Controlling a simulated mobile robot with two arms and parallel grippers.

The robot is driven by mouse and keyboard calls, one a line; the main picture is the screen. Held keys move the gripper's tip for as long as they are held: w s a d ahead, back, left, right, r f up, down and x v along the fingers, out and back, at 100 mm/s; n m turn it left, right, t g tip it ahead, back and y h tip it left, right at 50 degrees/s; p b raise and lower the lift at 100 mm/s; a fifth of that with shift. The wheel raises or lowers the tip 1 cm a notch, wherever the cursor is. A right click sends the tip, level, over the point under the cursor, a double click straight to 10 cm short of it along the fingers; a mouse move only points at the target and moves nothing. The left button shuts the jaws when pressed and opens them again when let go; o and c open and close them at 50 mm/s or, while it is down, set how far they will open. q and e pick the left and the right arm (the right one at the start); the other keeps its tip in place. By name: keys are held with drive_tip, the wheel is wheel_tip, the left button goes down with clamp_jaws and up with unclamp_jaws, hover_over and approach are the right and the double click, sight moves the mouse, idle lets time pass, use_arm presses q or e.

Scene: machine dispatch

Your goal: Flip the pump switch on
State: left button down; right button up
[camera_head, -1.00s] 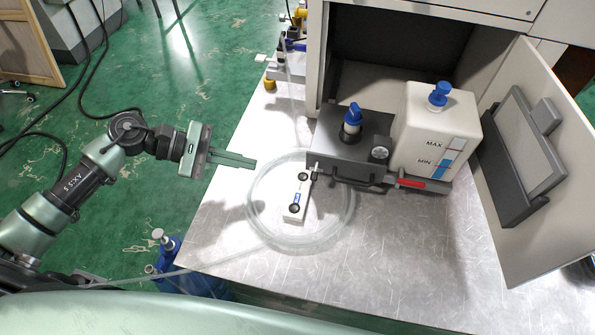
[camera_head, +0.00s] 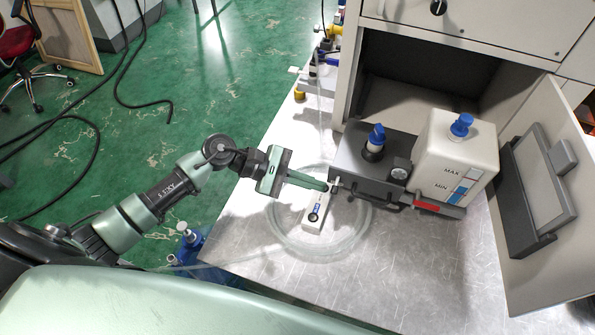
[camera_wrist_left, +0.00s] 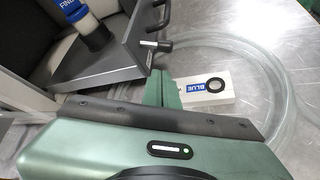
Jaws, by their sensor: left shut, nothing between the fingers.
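The dark grey pump unit (camera_head: 360,155) stands on the metal table, with a blue-capped fitting (camera_head: 376,138) on top. A small metal peg with a black end (camera_wrist_left: 158,45) sticks out of its side in the left wrist view; I cannot tell for sure that this is the switch. A red lever or handle (camera_head: 427,206) shows at the front right. My left gripper (camera_head: 327,187) is shut and empty, its fingertips close to the unit's near left corner, above a white block (camera_head: 314,219). The fingers (camera_wrist_left: 168,92) partly cover that block, marked BLUE, in the wrist view. My right gripper is not in view.
A coiled clear hose (camera_head: 365,225) lies around the white block. A white tank (camera_head: 455,160) with MAX and MIN marks stands right of the pump. An open cabinet door (camera_head: 560,240) bounds the right side. The table front is clear.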

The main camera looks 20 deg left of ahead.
use_arm(q)
drive_tip(key=shift+s+d+r+p, duration=0.3)
drive_tip(key=shift+s+d+r, duration=0.15)
drive_tip(key=shift+d+r, duration=0.15)
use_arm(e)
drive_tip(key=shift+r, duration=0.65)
use_arm(q)
drive_tip(key=shift+f, duration=0.1)
